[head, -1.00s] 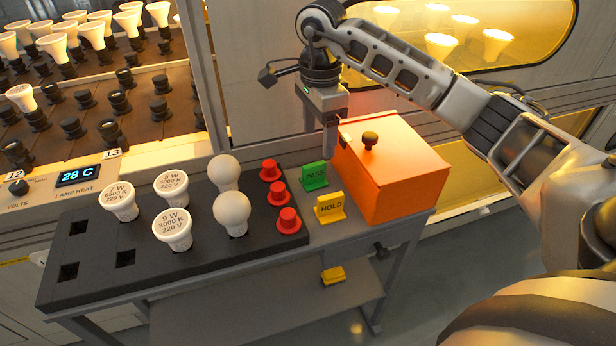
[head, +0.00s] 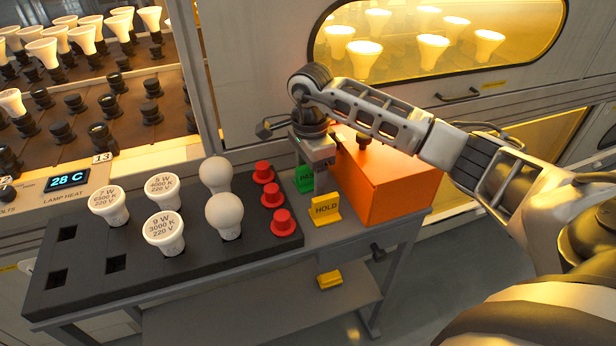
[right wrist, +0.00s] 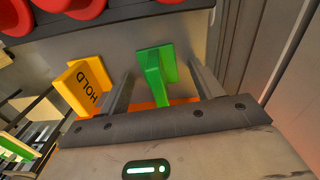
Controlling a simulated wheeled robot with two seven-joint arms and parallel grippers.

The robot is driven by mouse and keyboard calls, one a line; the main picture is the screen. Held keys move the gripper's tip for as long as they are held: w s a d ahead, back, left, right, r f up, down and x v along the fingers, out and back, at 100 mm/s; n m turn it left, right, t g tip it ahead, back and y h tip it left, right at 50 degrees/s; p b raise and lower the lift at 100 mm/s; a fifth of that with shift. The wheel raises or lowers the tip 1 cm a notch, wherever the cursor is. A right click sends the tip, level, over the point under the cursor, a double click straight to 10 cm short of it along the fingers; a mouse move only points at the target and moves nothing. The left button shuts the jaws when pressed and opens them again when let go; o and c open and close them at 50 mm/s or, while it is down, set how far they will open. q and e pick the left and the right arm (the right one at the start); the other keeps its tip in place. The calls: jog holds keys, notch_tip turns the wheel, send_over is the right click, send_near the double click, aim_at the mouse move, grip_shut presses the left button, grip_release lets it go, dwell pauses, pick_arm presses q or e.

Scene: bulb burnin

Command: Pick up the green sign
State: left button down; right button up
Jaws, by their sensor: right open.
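The green PASS sign (head: 304,181) stands on the grey table beside the orange box, partly hidden by my right gripper (head: 316,180) in the head view. In the right wrist view the green sign (right wrist: 154,72) shows between the two fingers of my right gripper (right wrist: 162,84). The fingers are apart, with a gap visible on each side of the sign. My left gripper is not in view.
The yellow HOLD sign (head: 325,209) stands close in front of the green one. The orange box (head: 385,185) with a dark knob is to the right. Red caps (head: 283,222) and bulbs (head: 224,215) sit in the black tray (head: 75,290) to the left.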

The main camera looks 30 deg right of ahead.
jog(key=c, duration=1.1)
jog(key=shift+o, duration=0.2)
jog(key=shift+r, duration=0.1)
